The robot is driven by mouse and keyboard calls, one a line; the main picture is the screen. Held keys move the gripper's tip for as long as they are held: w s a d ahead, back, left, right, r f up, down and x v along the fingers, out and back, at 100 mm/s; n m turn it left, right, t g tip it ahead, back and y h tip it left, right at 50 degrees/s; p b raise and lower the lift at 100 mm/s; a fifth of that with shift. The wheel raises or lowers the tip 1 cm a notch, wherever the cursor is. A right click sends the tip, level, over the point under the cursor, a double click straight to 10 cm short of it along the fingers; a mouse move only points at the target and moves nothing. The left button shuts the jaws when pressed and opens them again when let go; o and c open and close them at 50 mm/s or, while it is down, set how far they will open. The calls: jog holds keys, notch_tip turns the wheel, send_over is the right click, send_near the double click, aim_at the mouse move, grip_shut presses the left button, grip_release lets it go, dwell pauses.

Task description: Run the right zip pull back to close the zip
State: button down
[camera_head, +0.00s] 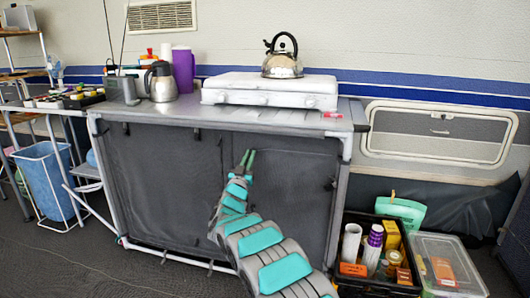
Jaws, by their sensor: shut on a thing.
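My gripper (246,158) is at the dark grey fabric front of the kitchen cabinet (160,180), right of its middle and a little below the worktop. The line of the zip is hard to see against the dark fabric. My arm covers the lower middle of the front.
A white stove (270,97) with a kettle (282,58) stands on the worktop. A black crate (375,285) of goods and a clear box (447,270) stand on the floor at right. A blue bin (45,183) is at left.

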jog(key=a+p, duration=0.1)
jog(key=a, duration=0.1)
jog(key=w+a+p, duration=0.1)
jog(key=a, duration=0.1)
jog(key=shift+a, duration=0.4)
jog(key=shift+a+r+p, duration=0.15)
jog(key=shift+a+p, duration=0.2)
jog(key=shift+a, duration=0.1)
jog(key=c, duration=0.9)
grip_release()
jog(key=shift+w+a, duration=0.1)
jog(key=shift+a, duration=0.05)
jog(key=b+v, duration=0.1)
jog(key=v, duration=0.7)
jog(key=shift+w, duration=0.1)
